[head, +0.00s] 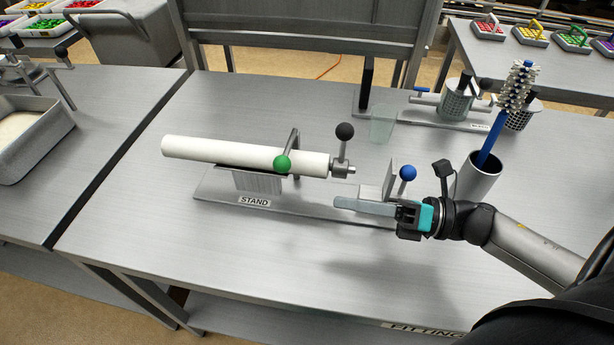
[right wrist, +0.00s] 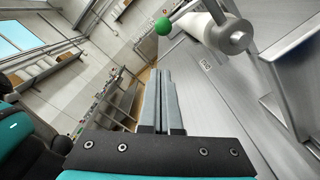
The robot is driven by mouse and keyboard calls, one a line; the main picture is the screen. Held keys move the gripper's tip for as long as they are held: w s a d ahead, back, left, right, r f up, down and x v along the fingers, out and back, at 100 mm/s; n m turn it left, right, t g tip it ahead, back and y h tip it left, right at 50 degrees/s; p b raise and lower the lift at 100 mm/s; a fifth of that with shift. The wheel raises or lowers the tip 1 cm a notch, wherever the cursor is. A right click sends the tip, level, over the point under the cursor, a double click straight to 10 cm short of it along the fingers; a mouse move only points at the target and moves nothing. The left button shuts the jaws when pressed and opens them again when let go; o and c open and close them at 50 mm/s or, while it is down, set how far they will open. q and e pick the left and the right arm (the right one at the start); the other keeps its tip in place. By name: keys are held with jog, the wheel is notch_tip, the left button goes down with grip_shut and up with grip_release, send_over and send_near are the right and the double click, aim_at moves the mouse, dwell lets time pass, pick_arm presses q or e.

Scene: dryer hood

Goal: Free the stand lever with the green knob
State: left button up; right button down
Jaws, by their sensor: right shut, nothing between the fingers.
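The green knob (head: 282,163) sits at the end of a lever (head: 294,148) that crosses in front of a white cylinder (head: 220,152) on the stand (head: 212,192). The green knob also shows at the top of the right wrist view (right wrist: 164,26), beside the cylinder's end (right wrist: 236,38). My right gripper (head: 338,203) is shut and empty, its fingers pointing left over the right part of the stand's base, right of and nearer than the green knob. The shut fingers (right wrist: 155,78) also show in the right wrist view. My left gripper is not in view.
A black knob (head: 344,131) rises at the cylinder's right end. A blue knob (head: 408,173) stands just behind my right gripper. A cup (head: 482,178) with a blue brush (head: 494,135) is behind my right wrist. The table front (head: 250,262) is clear.

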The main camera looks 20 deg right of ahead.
aim_at(284, 169)
jog(key=w+a+r, duration=0.2)
jog(key=w+a, duration=0.3)
jog(key=w, duration=0.1)
jog(key=shift+p, duration=0.3)
jog(key=shift+w+a, duration=0.1)
jog(key=shift+r+m+p, duration=0.3)
jog(key=shift+r+p, duration=0.15)
jog(key=shift+p, duration=0.1)
jog(key=shift+r+m+p, duration=0.3)
jog(key=shift+r+p, duration=0.05)
jog(key=shift+p, duration=0.1)
